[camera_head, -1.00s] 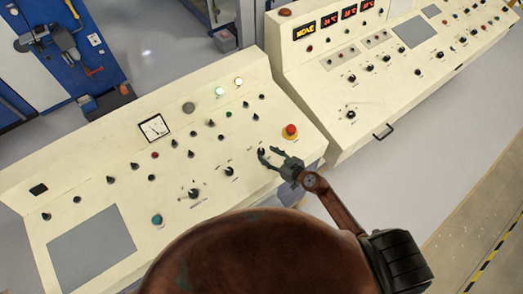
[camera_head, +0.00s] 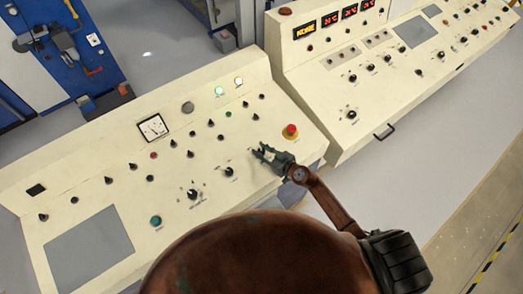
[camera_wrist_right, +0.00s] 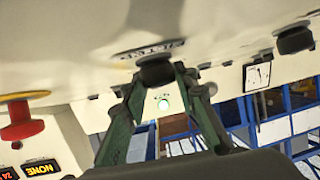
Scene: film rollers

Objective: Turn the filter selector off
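A black selector knob (camera_wrist_right: 157,70) sits on the cream panel in the right wrist view. A label beside it is upside down and too blurred for me to read with certainty. My right gripper (camera_wrist_right: 160,76) has its two green-grey fingers drawn in, with the tips on either side of this knob. My left gripper is not in view.
The near console (camera_head: 270,100) carries several black knobs, a dial meter (camera_head: 153,128) and lit lamps. The red emergency button (camera_head: 290,131) on its yellow base is close to my right gripper. A second console (camera_head: 340,90) stands behind at the right.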

